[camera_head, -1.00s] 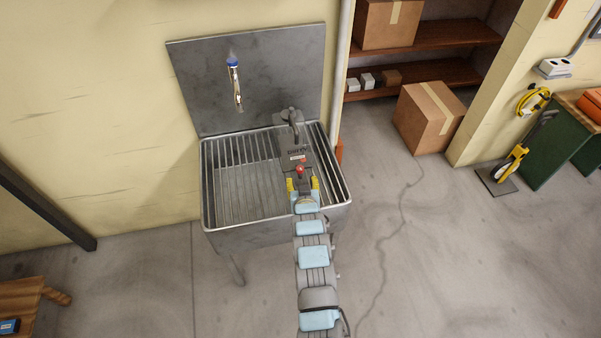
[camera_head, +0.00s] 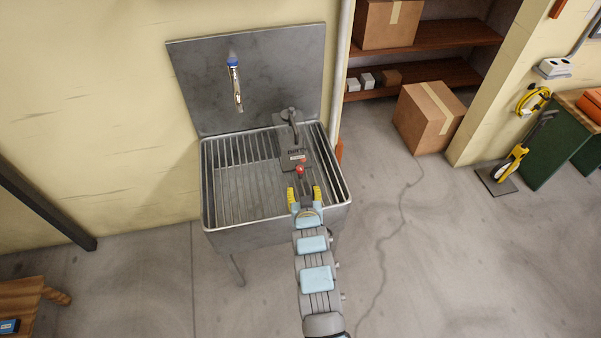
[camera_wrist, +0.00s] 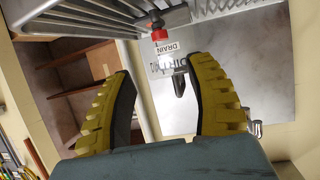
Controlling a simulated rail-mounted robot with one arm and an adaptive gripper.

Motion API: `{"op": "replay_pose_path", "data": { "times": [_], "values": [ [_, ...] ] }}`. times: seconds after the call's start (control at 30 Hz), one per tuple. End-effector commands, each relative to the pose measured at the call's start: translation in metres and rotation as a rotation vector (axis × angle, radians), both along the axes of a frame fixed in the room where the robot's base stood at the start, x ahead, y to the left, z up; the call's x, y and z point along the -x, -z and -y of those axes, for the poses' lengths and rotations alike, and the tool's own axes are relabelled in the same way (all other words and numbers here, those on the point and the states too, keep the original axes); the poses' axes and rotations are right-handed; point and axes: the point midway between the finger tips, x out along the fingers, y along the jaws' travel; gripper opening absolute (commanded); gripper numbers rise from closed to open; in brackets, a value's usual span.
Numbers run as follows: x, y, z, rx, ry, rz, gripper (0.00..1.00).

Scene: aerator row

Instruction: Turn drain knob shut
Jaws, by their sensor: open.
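The red drain knob (camera_head: 299,169) sits on the grey drain panel (camera_head: 290,148) at the right part of the metal sink (camera_head: 215,226). In the wrist view the red knob (camera_wrist: 157,22) is at the top, beside a white tag reading DRAIN (camera_wrist: 166,47). My gripper (camera_head: 304,192) is open and empty, over the sink's front right part and short of the knob in the head view. In the wrist view its yellow pads (camera_wrist: 162,85) are spread apart, and the knob is beyond them, not between them. The knob's exact turn angle is too small to tell.
A grey lever fitting (camera_head: 291,116) stands at the back of the drain panel. A tap with a blue top (camera_head: 234,78) hangs from the metal back plate (camera_head: 285,65). A cardboard box (camera_head: 430,118) lies on the floor to the right. The left sink grating is clear.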

Motion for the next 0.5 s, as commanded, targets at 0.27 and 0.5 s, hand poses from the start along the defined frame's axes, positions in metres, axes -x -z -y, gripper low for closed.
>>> {"op": "replay_pose_path", "data": {
  "times": [0.27,0.5],
  "values": [
    [0.010,-0.007,0.008,-0.001,-0.025,-0.019,0.55],
    [0.030,-0.018,0.020,-0.002,-0.079,-0.018,0.55]
  ]
}}
